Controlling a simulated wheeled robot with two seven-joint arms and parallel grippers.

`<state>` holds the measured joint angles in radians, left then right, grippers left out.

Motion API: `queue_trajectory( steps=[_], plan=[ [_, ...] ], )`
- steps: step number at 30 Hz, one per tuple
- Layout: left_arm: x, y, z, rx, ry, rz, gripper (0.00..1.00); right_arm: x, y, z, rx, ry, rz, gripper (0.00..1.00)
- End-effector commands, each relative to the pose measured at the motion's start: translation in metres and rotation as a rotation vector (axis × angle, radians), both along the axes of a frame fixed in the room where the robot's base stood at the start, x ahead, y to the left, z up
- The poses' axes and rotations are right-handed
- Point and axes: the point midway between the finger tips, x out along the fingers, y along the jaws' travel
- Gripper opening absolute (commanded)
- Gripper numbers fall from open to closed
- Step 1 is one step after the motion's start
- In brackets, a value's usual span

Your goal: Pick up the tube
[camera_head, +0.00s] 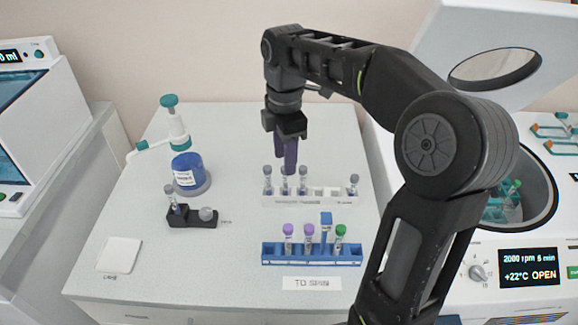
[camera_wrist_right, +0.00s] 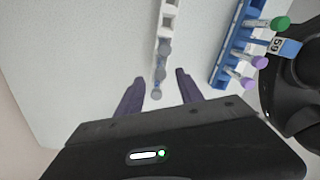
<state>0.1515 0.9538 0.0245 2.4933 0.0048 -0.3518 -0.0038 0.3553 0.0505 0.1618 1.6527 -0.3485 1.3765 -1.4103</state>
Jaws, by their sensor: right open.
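My right gripper (camera_head: 288,168) points down over the left part of the white rack (camera_head: 330,200). It is open and empty, its purple fingers above the grey-capped tubes. The white rack holds grey-capped tubes: one at the left end (camera_head: 267,174), one under my fingers (camera_head: 285,183), one right of them (camera_head: 303,174) and one near the right end (camera_head: 354,181). In the right wrist view the fingers (camera_wrist_right: 158,92) stand apart either side of the tube row. The blue rack (camera_head: 312,256) in front holds two purple-capped tubes (camera_head: 288,232) and a green-capped one (camera_head: 340,234). My left gripper is not in view.
A small black holder (camera_head: 190,217) with a grey-capped tube stands at left, near a blue-labelled bottle (camera_head: 187,170). A blue tag (camera_head: 326,222) rises from the blue rack. An open centrifuge (camera_head: 540,185) is at right. The counter's back right is clear.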

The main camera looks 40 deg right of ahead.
Motion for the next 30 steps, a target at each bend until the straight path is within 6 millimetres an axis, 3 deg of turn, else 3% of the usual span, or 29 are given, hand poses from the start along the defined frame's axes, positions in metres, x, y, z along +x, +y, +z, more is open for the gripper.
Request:
queue_trajectory(
  steps=[10,18,30],
  plan=[
    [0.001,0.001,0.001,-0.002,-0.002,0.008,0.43,0.000,-0.001,-0.003,-0.009,0.007,0.003,0.44],
    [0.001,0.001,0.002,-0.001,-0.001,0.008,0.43,0.000,-0.001,-0.026,-0.009,0.008,0.003,0.44],
    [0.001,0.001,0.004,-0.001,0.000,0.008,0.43,0.001,-0.001,-0.033,-0.008,0.007,0.003,0.44]
  ],
)
